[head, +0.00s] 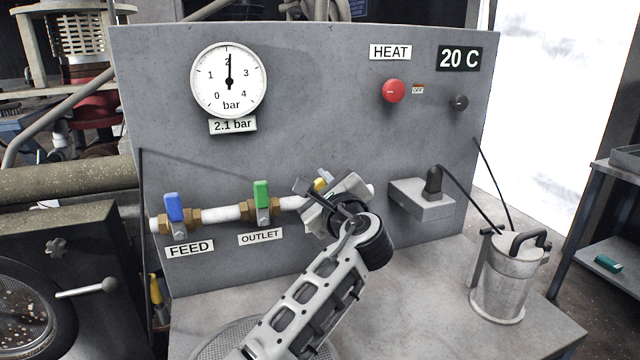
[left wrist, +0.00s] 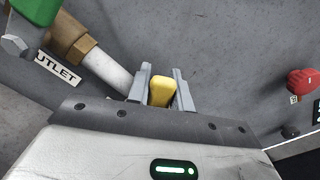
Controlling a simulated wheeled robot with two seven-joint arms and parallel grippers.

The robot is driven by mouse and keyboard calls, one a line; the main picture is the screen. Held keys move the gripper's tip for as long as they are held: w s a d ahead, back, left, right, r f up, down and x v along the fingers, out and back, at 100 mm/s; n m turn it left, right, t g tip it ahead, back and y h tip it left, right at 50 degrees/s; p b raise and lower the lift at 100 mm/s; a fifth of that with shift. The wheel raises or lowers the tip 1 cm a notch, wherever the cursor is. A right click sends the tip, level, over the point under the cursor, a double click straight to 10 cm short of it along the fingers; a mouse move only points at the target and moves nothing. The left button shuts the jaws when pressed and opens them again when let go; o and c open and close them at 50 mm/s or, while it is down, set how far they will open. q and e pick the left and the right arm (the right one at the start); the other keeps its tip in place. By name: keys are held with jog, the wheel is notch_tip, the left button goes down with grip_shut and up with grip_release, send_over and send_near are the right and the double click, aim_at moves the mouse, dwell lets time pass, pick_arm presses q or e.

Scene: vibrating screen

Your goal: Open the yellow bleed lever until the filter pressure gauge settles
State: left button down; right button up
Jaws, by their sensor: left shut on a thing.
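The yellow bleed lever (head: 321,183) is on the pipe right of the outlet valve, mostly hidden behind my left gripper (head: 330,192) in the head view. In the left wrist view the yellow lever (left wrist: 160,91) stands between the two grey fingers of the left gripper (left wrist: 161,88), which is shut on it. The round pressure gauge (head: 229,80) has its needle pointing almost straight up, near 2. The plate under it (head: 233,125) reads 2.1 bar. My right gripper is not in view.
The blue FEED lever (head: 172,208) and green OUTLET lever (head: 261,194) stand upright on the same pipe. A red HEAT knob (head: 392,91) and a display (head: 459,58) reading 20 C are upper right. A lidded metal can (head: 498,285) stands on the bench at right.

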pick_arm(q)
jog(key=shift+f, duration=0.15)
jog(key=c, duration=1.2)
grip_release()
jog(key=shift+c, duration=0.2)
jog(key=shift+s+d, duration=0.1)
jog(key=b+v, duration=0.2)
jog(key=v, duration=1.4)
